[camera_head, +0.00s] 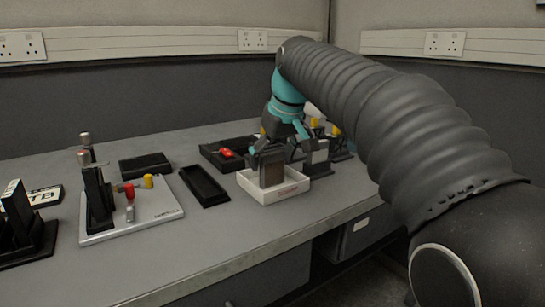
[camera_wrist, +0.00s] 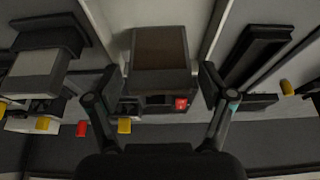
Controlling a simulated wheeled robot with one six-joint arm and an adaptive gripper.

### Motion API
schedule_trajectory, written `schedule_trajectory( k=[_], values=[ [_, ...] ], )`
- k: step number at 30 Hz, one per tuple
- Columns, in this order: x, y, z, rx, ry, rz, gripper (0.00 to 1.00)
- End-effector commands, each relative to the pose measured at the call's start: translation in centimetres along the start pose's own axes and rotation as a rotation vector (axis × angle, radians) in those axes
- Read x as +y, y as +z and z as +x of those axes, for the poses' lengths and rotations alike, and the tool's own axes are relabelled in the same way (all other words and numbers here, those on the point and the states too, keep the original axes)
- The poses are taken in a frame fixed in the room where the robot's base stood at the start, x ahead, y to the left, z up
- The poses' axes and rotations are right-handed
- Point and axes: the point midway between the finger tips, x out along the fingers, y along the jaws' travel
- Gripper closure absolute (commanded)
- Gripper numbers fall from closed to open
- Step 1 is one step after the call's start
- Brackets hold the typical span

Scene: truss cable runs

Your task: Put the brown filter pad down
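The brown filter pad (camera_head: 271,174) stands upright at a white tray (camera_head: 283,194), its brown face toward the head camera. In the wrist view, the pad (camera_wrist: 160,48) lies between the two fingers. My gripper (camera_head: 276,148) points down over the tray; its fingers (camera_wrist: 160,88) are spread to about the pad's width and appear to touch its sides. The pad's lower edge is near the tray's front wall; I cannot tell whether it touches the tray floor.
Left of the tray are an empty black tray (camera_head: 204,186) and a white board (camera_head: 150,209) with black uprights and red and yellow parts. A black tray with a red part (camera_head: 227,153) is behind. A grey block (camera_head: 318,156) stands close at right. The front bench strip is clear.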

Motion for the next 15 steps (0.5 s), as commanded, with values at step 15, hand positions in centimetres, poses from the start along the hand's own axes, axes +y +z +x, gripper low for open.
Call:
schedule_trajectory(
  k=[15],
  values=[
    [0.0, -0.4, -2.0, 0.003, 0.001, 0.0, 0.13]
  ],
)
